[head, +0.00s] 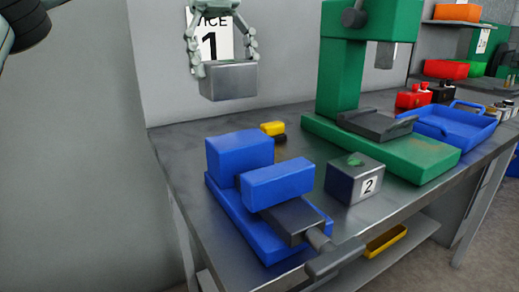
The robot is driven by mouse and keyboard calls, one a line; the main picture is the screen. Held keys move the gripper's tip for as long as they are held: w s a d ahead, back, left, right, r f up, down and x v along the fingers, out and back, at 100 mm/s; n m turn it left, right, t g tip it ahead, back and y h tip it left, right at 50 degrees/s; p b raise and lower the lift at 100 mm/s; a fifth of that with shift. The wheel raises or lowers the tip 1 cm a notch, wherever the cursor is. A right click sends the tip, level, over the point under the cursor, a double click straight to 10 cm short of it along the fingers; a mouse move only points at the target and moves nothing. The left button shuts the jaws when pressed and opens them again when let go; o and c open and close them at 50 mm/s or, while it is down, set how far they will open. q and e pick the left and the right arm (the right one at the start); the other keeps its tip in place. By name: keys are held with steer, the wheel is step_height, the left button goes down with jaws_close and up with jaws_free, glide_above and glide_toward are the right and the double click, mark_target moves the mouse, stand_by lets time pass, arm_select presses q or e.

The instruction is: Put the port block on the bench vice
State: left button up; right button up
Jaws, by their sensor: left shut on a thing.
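My left gripper (224,50) comes down from the top, left of centre, its fingers shut on the sides of a plain grey block, the port block (228,82). The block hangs level in the air in front of the wall, above and behind the bench vice, clear of the bench. The blue bench vice (238,153) sits on the left end of the metal bench, its grey screw and handle toward the front. No object lies on top of its jaws. My right gripper is out of view.
A grey cube marked 2 (342,184) stands right of the vice. A yellow and black item (273,129) lies behind it. A green press (341,75) and blue tray (455,125) stand farther right. A sign with a 1 (211,45) is on the wall.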

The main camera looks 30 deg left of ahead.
arm_select(q)
steer(key=s+d, duration=0.6)
steer(key=d, duration=0.4)
steer(key=shift+f, duration=5.9)
steer(key=o, duration=1.9)
steer(key=shift+f, duration=0.1)
steer(key=v, duration=1.2)
steer(key=shift+d, duration=0.1)
